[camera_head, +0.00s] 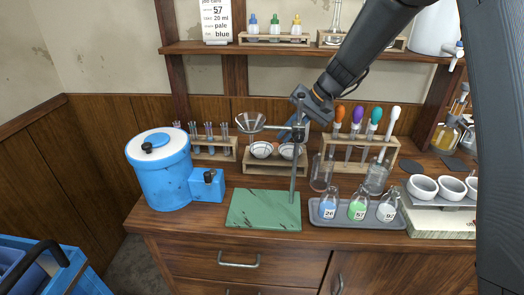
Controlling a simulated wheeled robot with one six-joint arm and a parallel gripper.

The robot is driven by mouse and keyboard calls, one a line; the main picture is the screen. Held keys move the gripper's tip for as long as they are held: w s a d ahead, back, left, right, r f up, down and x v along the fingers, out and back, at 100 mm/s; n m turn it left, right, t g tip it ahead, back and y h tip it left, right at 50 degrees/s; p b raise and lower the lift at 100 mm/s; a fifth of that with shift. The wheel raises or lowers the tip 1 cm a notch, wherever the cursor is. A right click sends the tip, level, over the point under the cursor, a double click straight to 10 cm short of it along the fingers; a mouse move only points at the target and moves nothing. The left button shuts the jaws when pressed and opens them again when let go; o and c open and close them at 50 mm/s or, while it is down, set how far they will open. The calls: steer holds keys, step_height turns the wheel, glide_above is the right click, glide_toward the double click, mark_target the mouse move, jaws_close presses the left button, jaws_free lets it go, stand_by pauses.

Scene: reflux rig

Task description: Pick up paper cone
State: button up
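Two white cone-like pieces, likely the paper cones, sit side by side in a wooden rack (275,167) at the back of the bench. The left cone (262,149) shows clearly. The right cone (287,151) is partly hidden by the stand rod. My gripper (301,104) is above and right of the cones, close to the top of the stand, and seems apart from both. Its fingers are small and overlap the stand, so their opening is unclear. A glass funnel (250,123) is held at the left of the stand (293,170).
The green base plate (263,211) lies in front of the rack. A blue tank (160,175) stands left. A grey tray (319,216) of labelled bottles and a rack with coloured droppers (357,142) stand right. A shelf (280,47) crosses behind.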

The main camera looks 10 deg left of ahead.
steer(key=shift+p+x, duration=1.3)
steer(key=shift+x, duration=1.9)
jaws_close()
steer(key=shift+r, duration=0.1)
step_height(320, 180, up, 18)
steer(key=b, duration=0.4)
steer(key=shift+b, duration=0.35)
